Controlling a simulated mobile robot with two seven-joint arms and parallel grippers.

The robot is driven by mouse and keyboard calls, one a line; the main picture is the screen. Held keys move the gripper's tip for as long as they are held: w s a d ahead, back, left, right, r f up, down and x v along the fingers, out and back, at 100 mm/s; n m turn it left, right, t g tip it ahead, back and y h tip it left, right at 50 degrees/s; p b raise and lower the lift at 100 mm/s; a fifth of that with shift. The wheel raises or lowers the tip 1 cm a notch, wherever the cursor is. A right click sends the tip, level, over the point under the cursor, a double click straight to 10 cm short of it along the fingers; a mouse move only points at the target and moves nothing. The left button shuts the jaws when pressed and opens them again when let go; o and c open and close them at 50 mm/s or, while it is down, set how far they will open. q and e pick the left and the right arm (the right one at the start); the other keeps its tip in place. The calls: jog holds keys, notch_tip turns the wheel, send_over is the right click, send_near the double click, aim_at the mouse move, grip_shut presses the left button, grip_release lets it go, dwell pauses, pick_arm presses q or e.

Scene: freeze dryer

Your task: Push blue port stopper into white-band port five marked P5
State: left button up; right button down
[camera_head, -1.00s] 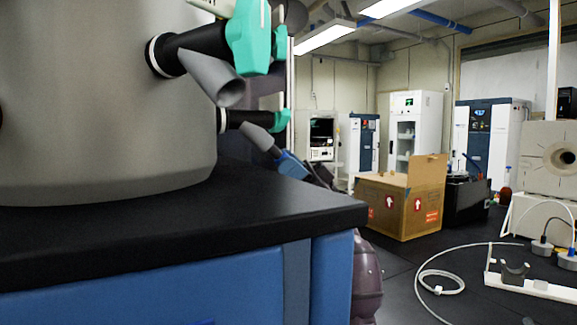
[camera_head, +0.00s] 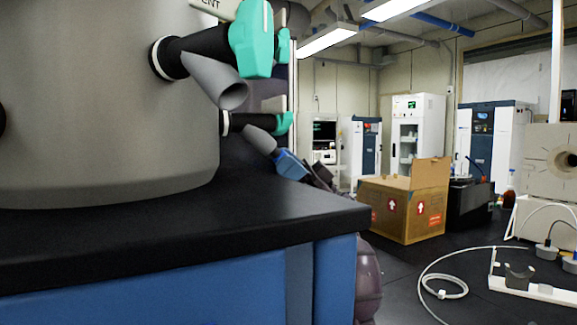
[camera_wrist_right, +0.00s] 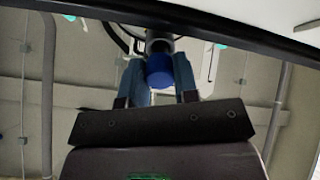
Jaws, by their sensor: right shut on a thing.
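The grey drum (camera_head: 100,110) fills the left of the head view. A black port with a white band (camera_head: 223,122) and a teal handle (camera_head: 284,123) sticks out of its right side. This port's grey cone (camera_head: 260,140) points down and right. My right gripper (camera_head: 288,163) is at this cone's open end. In the right wrist view, the blue stopper (camera_wrist_right: 160,70) sits between my right gripper's fingers (camera_wrist_right: 160,80), which are shut on it. A dark port part shows just beyond it. I cannot tell whether the stopper touches the cone. No P5 mark is readable. My left gripper is not in view.
An upper white-banded port (camera_head: 160,58) with its own grey cone (camera_head: 222,84) is above. The black bench top (camera_head: 180,225) lies below the ports. A cardboard box (camera_head: 405,210), a white cable (camera_head: 440,285) and cabinets are farther right.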

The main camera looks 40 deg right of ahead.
jog(key=shift+a+r, duration=0.1)
jog(key=shift+a, duration=0.05)
dwell(0.3)
jog(key=shift+w+a+r, duration=0.1)
jog(key=shift+a+r, duration=0.1)
jog(key=c, duration=0.8)
grip_release()
jog(key=shift+a, duration=0.1)
jog(key=b+v, duration=0.2)
jog(key=v, duration=0.9)
jog(key=shift+r, duration=0.1)
